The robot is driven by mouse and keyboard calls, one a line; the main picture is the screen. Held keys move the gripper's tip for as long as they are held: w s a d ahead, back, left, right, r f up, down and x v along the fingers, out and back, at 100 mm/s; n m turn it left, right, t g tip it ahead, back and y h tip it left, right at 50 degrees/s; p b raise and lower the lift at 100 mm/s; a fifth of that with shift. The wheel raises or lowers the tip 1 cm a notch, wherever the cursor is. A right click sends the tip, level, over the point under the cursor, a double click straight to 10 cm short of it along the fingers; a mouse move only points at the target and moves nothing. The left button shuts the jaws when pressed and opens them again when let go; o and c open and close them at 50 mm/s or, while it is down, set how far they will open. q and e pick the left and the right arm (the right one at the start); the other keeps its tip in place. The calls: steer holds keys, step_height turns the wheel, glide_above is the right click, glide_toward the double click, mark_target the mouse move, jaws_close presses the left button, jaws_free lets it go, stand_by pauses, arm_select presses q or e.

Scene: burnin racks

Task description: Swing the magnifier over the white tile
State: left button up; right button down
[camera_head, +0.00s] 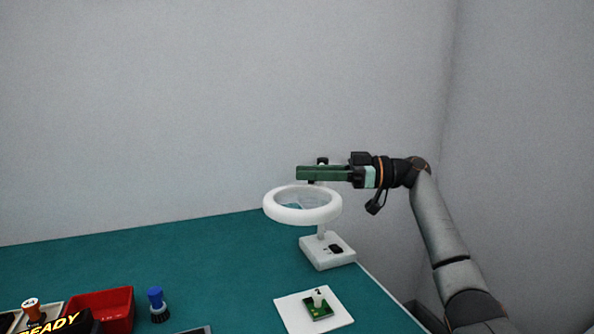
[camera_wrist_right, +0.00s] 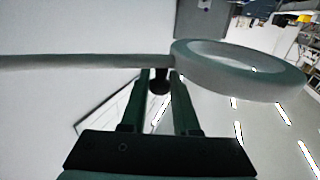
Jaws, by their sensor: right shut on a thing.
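The magnifier has a white ring head (camera_head: 303,216) on a white base (camera_head: 328,254) at the table's right edge. The ring stands above the table, behind the white tile and a little to its left. The white tile (camera_head: 290,313) lies flat near the front and carries a small green circuit board (camera_head: 318,307). My right gripper (camera_head: 305,173) is just above the ring, shut on the magnifier's dark knob (camera_head: 322,160). In the right wrist view the knob (camera_wrist_right: 159,84) sits between my fingers (camera_wrist_right: 160,76), with the ring (camera_wrist_right: 235,75) to the right. My left gripper is out of view.
A red bin (camera_head: 108,304) and a blue-topped bottle (camera_head: 156,304) stand at the front left. The green table top (camera_head: 190,255) is clear between these and the magnifier. Grey walls stand behind.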

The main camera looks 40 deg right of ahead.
steer(key=shift+s+d+n+g+y+p, duration=0.35)
steer(key=shift+s+d+n+g+y, duration=0.2)
steer(key=shift+g, duration=0.25)
steer(key=c, duration=0.7)
jaws_free()
steer(key=shift+s, duration=0.1)
steer(key=shift+o, duration=0.2)
steer(key=p+v, duration=0.1)
steer(key=v, duration=1.1)
steer(key=shift+d, duration=0.25)
steer(key=shift+s, duration=0.1)
